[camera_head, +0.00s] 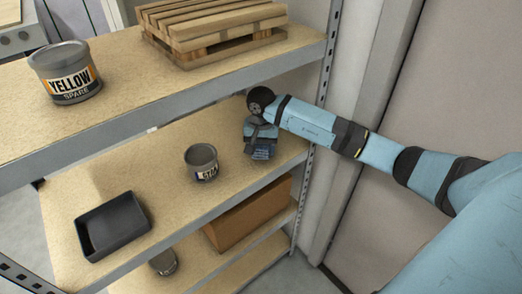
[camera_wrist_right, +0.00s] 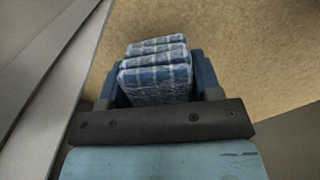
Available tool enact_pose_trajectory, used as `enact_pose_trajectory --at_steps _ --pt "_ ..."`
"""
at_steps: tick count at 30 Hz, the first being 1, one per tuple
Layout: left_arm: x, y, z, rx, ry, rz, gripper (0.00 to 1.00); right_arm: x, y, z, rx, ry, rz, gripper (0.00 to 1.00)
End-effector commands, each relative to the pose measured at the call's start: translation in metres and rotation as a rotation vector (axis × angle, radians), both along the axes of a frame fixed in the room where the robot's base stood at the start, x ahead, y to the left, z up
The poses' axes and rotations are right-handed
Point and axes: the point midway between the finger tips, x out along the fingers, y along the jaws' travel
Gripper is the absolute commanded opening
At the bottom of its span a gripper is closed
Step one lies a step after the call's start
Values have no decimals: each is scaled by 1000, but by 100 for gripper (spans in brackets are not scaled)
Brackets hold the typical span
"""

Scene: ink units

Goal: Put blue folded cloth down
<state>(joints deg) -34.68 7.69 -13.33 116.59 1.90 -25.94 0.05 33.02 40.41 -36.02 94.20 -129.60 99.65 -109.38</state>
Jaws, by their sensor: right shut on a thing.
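The blue folded cloth (camera_head: 262,152) is at the right end of the middle shelf in the head view. In the right wrist view the cloth (camera_wrist_right: 156,78) shows as several stacked blue folds with pale lines, between the fingers. My right gripper (camera_head: 261,140) reaches in from the right and is shut on the cloth; it also shows in the right wrist view (camera_wrist_right: 158,88). The cloth is at or just above the shelf board (camera_head: 150,170); I cannot tell whether it touches. My left gripper is not in view.
A small grey can (camera_head: 201,163) stands left of the cloth, and a black tray (camera_head: 112,226) lies farther left. The upper shelf holds a YELLOW SPARE can (camera_head: 66,74) and a wooden pallet (camera_head: 212,27). A cardboard box (camera_head: 248,213) is below. A metal upright (camera_head: 313,145) stands to the right.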

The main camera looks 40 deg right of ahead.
Motion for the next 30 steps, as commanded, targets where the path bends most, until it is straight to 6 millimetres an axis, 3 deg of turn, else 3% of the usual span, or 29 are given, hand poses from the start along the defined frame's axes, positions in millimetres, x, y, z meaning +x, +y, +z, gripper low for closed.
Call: enact_pose_trajectory --at_steps 3,15,16,18,30 --pt "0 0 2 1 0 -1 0 0 1 -17 3 2 0 39" --pt "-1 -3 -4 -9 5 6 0 1 0 -25 -1 -1 1 39" --pt "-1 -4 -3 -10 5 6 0 1 0 -23 -1 -1 1 65" --pt "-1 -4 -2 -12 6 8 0 0 0 -23 0 0 1 81" --pt "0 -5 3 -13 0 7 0 1 0 -14 0 -3 1 84"
